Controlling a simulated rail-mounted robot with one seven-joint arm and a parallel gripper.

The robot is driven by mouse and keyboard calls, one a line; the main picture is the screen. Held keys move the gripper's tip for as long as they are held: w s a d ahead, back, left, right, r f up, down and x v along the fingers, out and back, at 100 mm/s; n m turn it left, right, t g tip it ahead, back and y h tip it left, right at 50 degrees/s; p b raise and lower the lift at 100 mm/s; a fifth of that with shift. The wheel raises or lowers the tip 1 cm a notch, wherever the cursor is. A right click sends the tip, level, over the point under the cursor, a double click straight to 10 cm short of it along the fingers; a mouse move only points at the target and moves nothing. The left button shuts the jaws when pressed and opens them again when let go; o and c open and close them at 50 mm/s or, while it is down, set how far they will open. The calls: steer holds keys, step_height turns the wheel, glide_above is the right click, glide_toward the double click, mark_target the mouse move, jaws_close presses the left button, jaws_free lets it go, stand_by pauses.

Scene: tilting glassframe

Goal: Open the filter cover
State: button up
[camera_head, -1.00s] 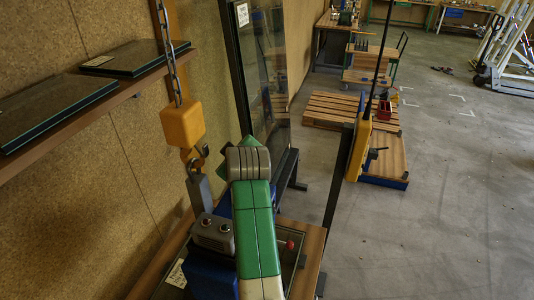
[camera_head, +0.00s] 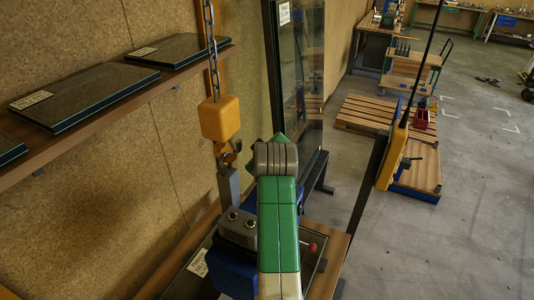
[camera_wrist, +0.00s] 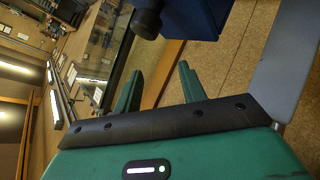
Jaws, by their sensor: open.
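My gripper (camera_wrist: 158,90) shows in the wrist view with its two green fingers apart and nothing between them. In the head view my green arm hides it. A dark blue unit (camera_wrist: 195,18) with a black round knob or cap (camera_wrist: 147,22) is just beyond the fingers at the top of the wrist view, apart from them. In the head view a blue body (camera_head: 232,272) with a grey two-knob box (camera_head: 238,228) hangs at a yellow hoist block (camera_head: 219,118), left of my arm. I cannot tell which part is the filter cover.
A glass pane in a dark frame (camera_head: 272,70) stands behind my arm. A wall shelf (camera_head: 160,80) with dark glass panels is at left. A wooden bench (camera_head: 328,240) is below the arm.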

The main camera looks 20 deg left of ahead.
steer(key=b+v, duration=0.1)
steer(key=v, duration=0.6)
steer(key=shift+s+d+r, duration=0.15)
steer(key=shift+s+r, duration=0.05)
steer(key=shift+s, duration=0.1)
